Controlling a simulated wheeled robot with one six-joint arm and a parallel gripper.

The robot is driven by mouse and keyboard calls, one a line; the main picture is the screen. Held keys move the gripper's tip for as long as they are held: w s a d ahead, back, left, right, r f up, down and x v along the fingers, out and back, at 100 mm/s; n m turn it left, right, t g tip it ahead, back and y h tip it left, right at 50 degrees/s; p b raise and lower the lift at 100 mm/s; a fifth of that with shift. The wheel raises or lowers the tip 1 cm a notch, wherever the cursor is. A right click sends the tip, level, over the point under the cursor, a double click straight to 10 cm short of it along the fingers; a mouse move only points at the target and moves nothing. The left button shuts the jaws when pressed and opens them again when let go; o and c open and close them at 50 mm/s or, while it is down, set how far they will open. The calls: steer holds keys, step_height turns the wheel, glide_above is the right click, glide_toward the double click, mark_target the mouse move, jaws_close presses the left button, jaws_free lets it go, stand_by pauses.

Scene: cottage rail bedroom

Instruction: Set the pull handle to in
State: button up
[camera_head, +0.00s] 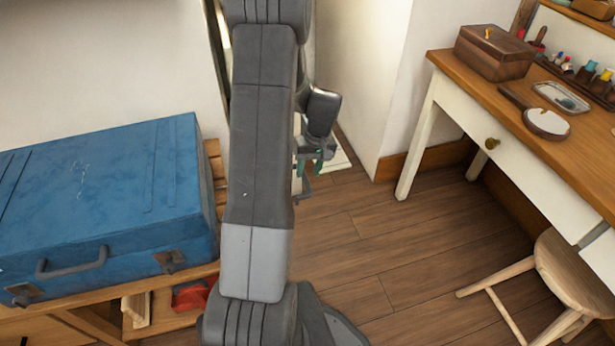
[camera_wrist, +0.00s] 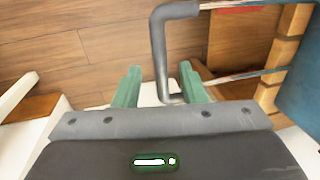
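The pull handle (camera_wrist: 157,50) is a grey U-shaped grip on two thin metal rods (camera_wrist: 245,76) that run right towards the blue suitcase (camera_wrist: 303,100) in the wrist view. It stands out from the case. My gripper (camera_wrist: 160,70) is open, with one green finger on each side of the grip's bar. I cannot tell whether either finger touches it. In the head view my gripper (camera_head: 312,165) is partly hidden behind my arm, and a little of the pull handle (camera_head: 303,192) shows below it. The blue suitcase (camera_head: 100,195) lies flat at the left.
The suitcase lies on a wooden rack (camera_head: 185,280) with a red thing (camera_head: 190,296) on its lower shelf. A white desk (camera_head: 440,95) with a wooden top and a stool (camera_head: 575,275) stand at the right. The wooden floor (camera_head: 370,240) between is clear.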

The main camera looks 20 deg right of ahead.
steer(key=shift+a+f, duration=0.15)
steer(key=shift+f, duration=0.45)
steer(key=shift+a+f, duration=0.15)
steer(key=shift+f, duration=0.45)
jaws_close()
steer(key=w+a, duration=0.1)
steer(key=a, duration=2.1)
steer(key=shift+w+a, duration=0.15)
steer(key=shift+w, duration=0.05)
